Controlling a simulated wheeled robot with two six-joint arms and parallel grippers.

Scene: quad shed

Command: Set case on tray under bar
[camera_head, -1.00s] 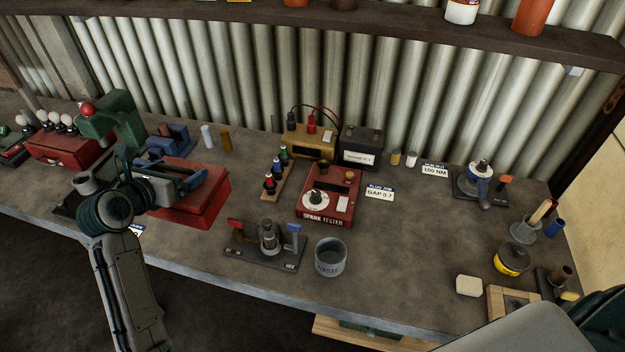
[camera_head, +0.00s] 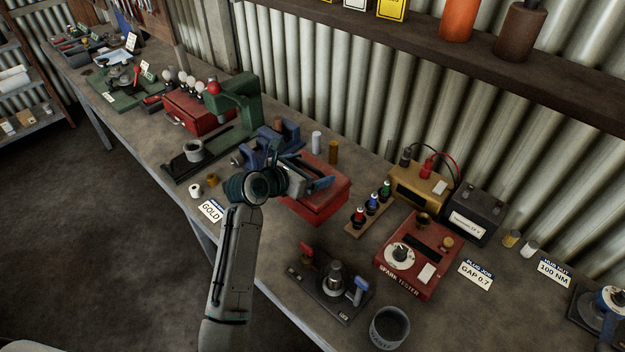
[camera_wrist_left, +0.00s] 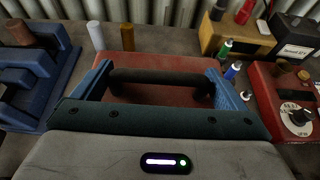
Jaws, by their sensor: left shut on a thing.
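A red case (camera_head: 322,208) sits on the bench in the head view. My left gripper (camera_head: 312,185) is over its top. In the left wrist view the blue fingers (camera_wrist_left: 165,75) are shut on the case's black handle (camera_wrist_left: 158,77), with the red lid (camera_wrist_left: 150,64) below. The case appears to rest on the bench. I cannot tell which thing is the bar. My right gripper is not in view.
A green press (camera_head: 240,100) and a blue vise (camera_head: 275,140) stand left of the case. Beyond the press is another red box (camera_head: 197,112) with bulbs above it. A red spark tester (camera_head: 418,255) and bottle rack (camera_head: 370,208) are to the right. White and brown cylinders stand behind.

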